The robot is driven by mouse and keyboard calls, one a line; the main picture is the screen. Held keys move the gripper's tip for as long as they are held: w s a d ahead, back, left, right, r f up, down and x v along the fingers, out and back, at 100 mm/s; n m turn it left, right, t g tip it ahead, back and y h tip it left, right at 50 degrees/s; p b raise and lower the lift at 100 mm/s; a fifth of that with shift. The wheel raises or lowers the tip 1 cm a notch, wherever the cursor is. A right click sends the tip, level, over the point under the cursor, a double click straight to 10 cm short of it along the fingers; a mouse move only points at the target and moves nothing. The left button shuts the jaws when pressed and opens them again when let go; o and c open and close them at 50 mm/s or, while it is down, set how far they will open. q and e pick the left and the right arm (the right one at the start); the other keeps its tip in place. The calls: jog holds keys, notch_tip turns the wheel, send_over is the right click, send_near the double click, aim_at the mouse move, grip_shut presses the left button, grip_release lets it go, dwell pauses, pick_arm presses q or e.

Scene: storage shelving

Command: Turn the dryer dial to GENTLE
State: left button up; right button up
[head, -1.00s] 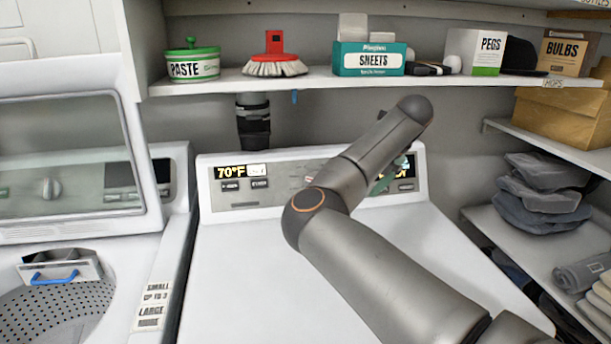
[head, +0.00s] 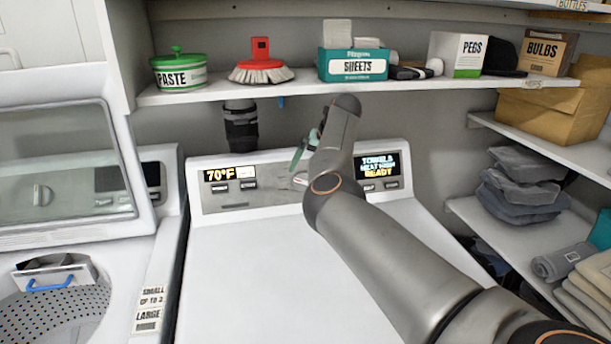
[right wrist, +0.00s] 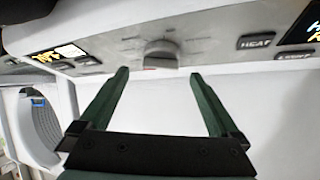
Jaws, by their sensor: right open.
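The dryer's control panel (head: 280,182) runs along the back of its white top. In the right wrist view the grey dial (right wrist: 161,54) sits on the panel, beyond and between the two fingertips. The print around it is too small to read. My right gripper (right wrist: 157,74) is open, with its green fingers spread and nothing between them. In the head view my right gripper (head: 304,148) is at the panel, partly behind my arm, which hides the dial. The right display (head: 379,173) shows TOWELS and READY. My left gripper is not in view.
A shelf (head: 300,88) above the panel holds a paste tub (head: 179,72), a brush (head: 261,66), a sheets box (head: 353,65) and a pegs box (head: 457,54). The washer with its raised lid (head: 62,160) stands left. Side shelves with folded cloths (head: 520,188) stand right.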

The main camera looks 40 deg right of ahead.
jog(key=shift+x, duration=2.1)
jog(key=shift+s, duration=0.1)
jog(key=shift+c, duration=0.3)
